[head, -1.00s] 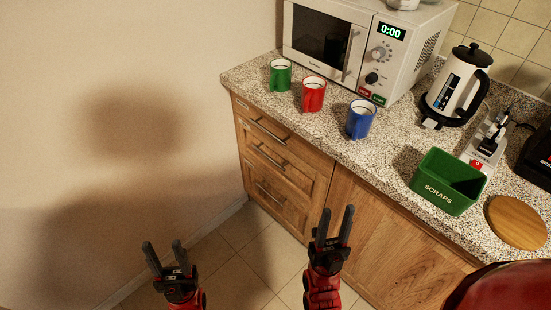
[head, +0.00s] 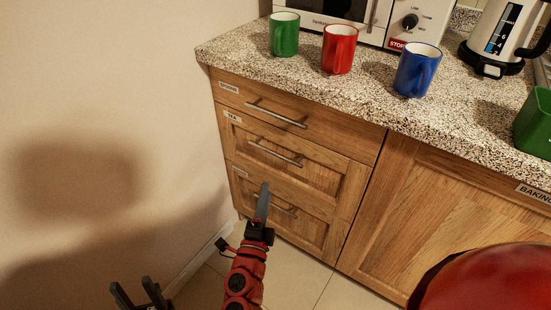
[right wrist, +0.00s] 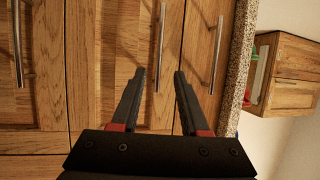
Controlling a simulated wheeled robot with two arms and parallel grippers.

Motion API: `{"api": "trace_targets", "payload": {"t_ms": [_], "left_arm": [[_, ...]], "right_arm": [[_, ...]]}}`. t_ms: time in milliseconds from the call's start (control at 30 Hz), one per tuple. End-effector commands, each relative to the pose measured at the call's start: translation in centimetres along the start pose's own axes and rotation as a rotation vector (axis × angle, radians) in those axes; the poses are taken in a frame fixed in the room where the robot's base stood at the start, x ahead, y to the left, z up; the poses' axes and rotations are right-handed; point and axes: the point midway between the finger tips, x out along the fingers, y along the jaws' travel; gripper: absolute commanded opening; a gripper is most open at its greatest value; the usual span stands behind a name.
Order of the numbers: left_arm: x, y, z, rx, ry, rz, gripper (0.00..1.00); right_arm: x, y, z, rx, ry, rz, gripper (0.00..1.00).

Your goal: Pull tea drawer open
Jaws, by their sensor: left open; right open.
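The tea drawer (head: 322,168) is the middle of three stacked wooden drawers, with a small TEA label (head: 232,117) at its upper left. It is shut. Its metal bar handle (head: 276,153) is unobstructed in the head view. My right gripper (head: 263,200) is open and empty, in front of the drawers and below that handle in the picture. In the right wrist view the tea drawer handle (right wrist: 161,40) runs between the two open fingers (right wrist: 158,72); I see no contact. My left gripper (head: 138,291) is open and empty at the bottom edge, away from the cabinet.
The top drawer (head: 330,133) and bottom drawer (head: 310,228) are also shut. Green (head: 284,36), red (head: 339,50) and blue (head: 415,70) mugs stand on the speckled countertop (head: 320,90) above. A bare wall (head: 90,80) is at left.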

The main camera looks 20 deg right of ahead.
Motion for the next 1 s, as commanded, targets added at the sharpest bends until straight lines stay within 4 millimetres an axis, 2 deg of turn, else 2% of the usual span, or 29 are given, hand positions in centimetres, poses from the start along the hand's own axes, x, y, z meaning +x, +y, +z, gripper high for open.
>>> {"api": "trace_targets", "payload": {"t_ms": [200, 500, 700, 1000], "left_arm": [[-1.3, 0.1, 0.2, 0.000, 0.000, 0.000, 0.50], [-2.4, 0.1, 0.4, 0.000, 0.000, 0.000, 0.50], [-2.6, 0.1, 0.4, 0.000, 0.000, 0.000, 0.50], [-2.6, 0.1, 0.5, 0.000, 0.000, 0.000, 0.50]], "right_arm": [[5.4, 0.2, -0.2, -0.001, 0.006, -0.004, 0.45], [11.6, 0.1, -0.2, -0.002, 0.005, -0.002, 0.45], [13.4, 0.1, 0.0, -0.002, -0.001, 0.000, 0.45], [13.7, 0.1, 0.0, -0.003, -0.001, -0.001, 0.45]]}}
